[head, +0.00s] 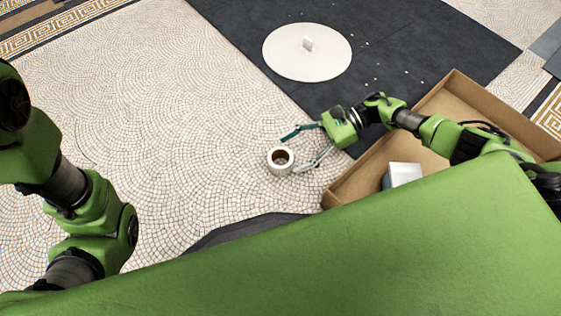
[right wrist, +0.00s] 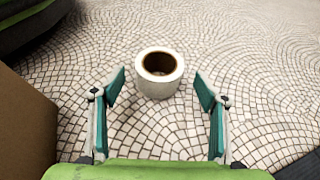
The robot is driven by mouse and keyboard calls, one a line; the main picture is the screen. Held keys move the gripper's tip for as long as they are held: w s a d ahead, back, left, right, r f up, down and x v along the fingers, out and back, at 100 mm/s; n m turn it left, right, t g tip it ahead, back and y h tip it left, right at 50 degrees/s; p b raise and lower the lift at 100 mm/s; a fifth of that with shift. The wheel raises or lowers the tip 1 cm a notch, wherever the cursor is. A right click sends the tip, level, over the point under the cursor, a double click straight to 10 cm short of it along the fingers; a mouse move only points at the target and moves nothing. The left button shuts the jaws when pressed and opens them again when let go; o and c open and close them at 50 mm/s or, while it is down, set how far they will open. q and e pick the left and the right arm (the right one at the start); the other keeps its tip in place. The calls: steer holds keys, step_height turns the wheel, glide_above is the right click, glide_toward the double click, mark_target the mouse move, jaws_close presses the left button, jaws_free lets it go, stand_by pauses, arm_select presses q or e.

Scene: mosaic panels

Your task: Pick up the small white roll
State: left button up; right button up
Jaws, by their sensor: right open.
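The small white roll (head: 280,160) stands on its end on the mosaic floor, with its brown core facing up. It also shows in the right wrist view (right wrist: 159,75), beyond the fingertips and roughly centred between them. My right gripper (head: 291,153) is open and empty, its two fingers spread on the near side of the roll. In the right wrist view my right gripper (right wrist: 160,88) has a clear gap between its fingers and the roll. My left arm comes in at the left of the head view, but its gripper is out of view.
A cardboard box (head: 448,92) lies under my right arm, with a white item (head: 404,174) in it. A round pale disc with a handle (head: 300,66) lies on a dark mat (head: 232,14), with small pale chips nearby. The mosaic floor (head: 150,90) left of the roll is clear.

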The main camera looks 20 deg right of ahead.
mark_target(284, 158)
steer(key=x, duration=0.1)
steer(key=b+x, duration=0.1)
steer(key=x, duration=0.1)
steer(key=shift+d+f, duration=0.2)
steer(key=shift+f, duration=0.05)
steer(key=shift+a, duration=0.45)
steer(key=c, duration=1.2)
steer(key=shift+r, duration=0.1)
